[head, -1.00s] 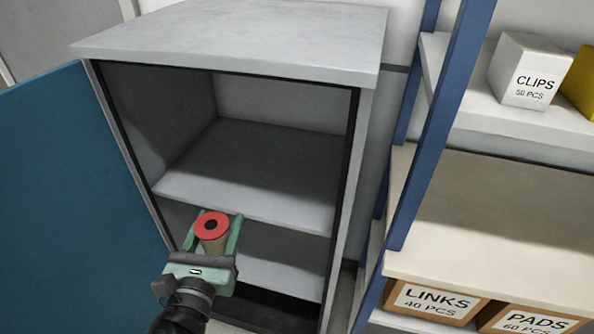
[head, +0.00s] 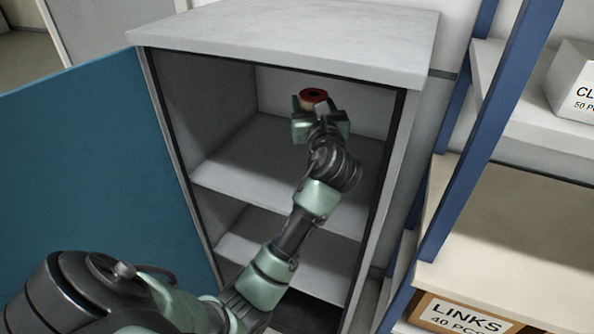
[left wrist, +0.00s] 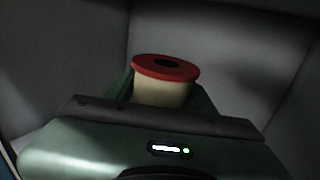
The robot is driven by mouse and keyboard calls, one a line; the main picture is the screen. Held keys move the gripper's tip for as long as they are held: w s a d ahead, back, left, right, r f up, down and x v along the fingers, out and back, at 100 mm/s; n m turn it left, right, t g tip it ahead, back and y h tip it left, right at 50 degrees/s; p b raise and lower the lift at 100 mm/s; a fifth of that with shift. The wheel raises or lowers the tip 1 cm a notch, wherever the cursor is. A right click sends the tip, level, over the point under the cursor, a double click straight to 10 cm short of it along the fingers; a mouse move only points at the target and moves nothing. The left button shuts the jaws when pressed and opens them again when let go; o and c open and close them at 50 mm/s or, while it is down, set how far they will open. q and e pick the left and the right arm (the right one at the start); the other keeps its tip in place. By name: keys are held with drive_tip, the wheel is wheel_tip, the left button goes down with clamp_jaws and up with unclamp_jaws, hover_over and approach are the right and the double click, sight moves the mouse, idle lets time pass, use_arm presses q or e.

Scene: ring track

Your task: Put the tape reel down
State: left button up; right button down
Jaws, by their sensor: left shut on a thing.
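The tape reel (head: 314,96) has a red flanged top with a dark centre hole and a cream body. It is upright in my left gripper (head: 320,118), which is shut on it. In the head view the gripper and reel are inside the open cabinet, above the upper shelf (head: 248,168). The left wrist view shows the reel (left wrist: 165,80) between the green fingers, with dim grey walls around it. The reel's underside is hidden, so I cannot tell its gap to the shelf. My right gripper is not in view.
The cabinet's blue door (head: 90,165) stands open at the left. The cabinet top (head: 290,35) is bare. Both visible shelves look empty. A blue-posted rack (head: 490,140) at the right holds a LINKS box (head: 462,312) and a white labelled box (head: 578,85).

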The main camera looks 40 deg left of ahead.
use_arm(q)
wheel_tip(320, 180, down, 15)
drive_tip(key=shift+f+b, duration=0.2)
drive_tip(key=shift+b, duration=0.8)
drive_tip(key=shift+f+b, duration=0.35)
drive_tip(key=shift+f, duration=1.65)
drive_tip(key=shift+f, duration=0.1)
drive_tip(key=o, duration=1.5)
drive_tip(key=shift+f, duration=0.1)
drive_tip(key=shift+r, duration=0.2)
drive_tip(key=b+v, duration=0.1)
drive_tip(key=v, duration=1.1)
